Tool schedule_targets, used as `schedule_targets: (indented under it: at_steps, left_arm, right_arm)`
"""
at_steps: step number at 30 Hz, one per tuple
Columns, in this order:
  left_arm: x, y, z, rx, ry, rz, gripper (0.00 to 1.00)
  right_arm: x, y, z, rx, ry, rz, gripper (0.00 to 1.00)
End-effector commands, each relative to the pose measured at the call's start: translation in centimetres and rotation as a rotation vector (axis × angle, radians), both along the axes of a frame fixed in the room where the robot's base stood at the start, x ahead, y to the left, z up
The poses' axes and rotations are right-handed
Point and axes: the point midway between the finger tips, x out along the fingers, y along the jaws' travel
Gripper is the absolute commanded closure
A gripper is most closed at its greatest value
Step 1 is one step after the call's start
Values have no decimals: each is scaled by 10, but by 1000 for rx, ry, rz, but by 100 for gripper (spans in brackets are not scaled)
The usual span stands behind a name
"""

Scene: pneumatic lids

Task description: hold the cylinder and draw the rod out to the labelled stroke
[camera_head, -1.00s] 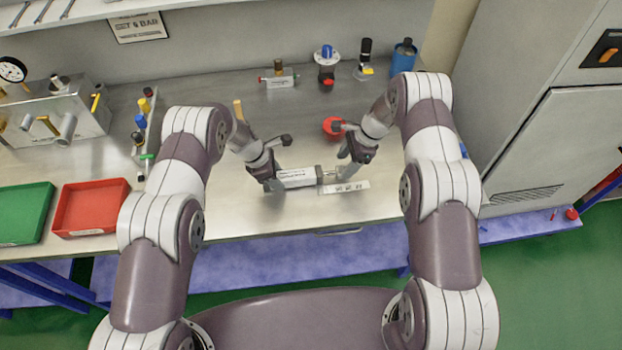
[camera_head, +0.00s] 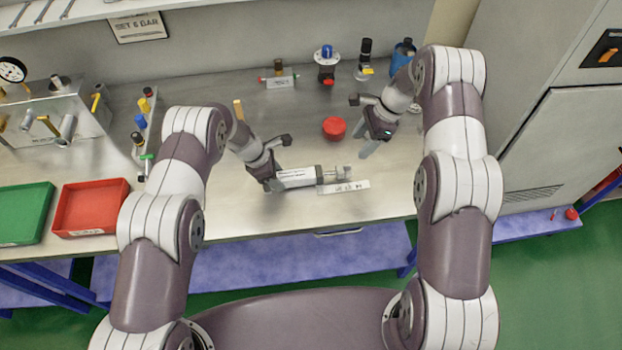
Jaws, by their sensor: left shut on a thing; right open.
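The cylinder (camera_head: 297,178) is a light grey body with a printed label, lying on the steel bench with a dark end cap on its right. My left gripper (camera_head: 271,186) is shut on its left end. The rod (camera_head: 337,173) shows as a short metal piece at the cylinder's right end; how far it is out is too small to read. A white labelled strip (camera_head: 344,187) lies just in front of the rod. My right gripper (camera_head: 369,148) is open and empty, up and right of the rod, apart from it.
A red round knob (camera_head: 334,127) stands behind the rod, left of my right gripper. A red tray (camera_head: 91,207) and a green tray (camera_head: 24,212) are at left. Valve fittings (camera_head: 280,78) and a blue container (camera_head: 403,55) line the back. The bench front near the cylinder is clear.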

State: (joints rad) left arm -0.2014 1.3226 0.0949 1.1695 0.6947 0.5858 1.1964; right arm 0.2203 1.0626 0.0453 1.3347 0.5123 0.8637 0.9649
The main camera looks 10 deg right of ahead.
Motion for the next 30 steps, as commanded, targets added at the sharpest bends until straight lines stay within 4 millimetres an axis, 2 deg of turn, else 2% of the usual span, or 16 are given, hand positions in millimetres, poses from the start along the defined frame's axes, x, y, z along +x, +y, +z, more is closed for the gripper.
schedule_targets:
  at_steps: [3, 10, 11, 13, 14, 23, 26, 30]
  left_arm:
    - [-2, 0, -2, 1, 5, -1, 80]
    - [-2, 0, -2, 1, 4, -1, 80]
    - [-2, 0, -2, 1, 4, -1, 50]
    - [-2, 0, -2, 1, 4, -1, 27]
    - [-1, 0, -1, 1, 3, -1, 23]
    - [0, 1, 3, 0, 0, 0, 23]
    - [1, 6, 18, 0, -3, 1, 23]
    - [1, 20, 52, 0, -2, 1, 23]
  right_arm:
    - [0, -5, 11, -1, 0, -1, 40]
    - [-1, -6, 13, 0, 2, 0, 40]
    - [-1, -6, 13, 0, 2, 1, 40]
    - [0, -6, 13, 0, 1, 0, 40]
    - [0, -6, 13, 0, 1, 0, 40]
    - [0, -6, 13, 0, 1, 0, 40]
    - [0, -6, 13, 0, 1, 0, 40]
    - [0, -6, 13, 0, 1, 0, 40]
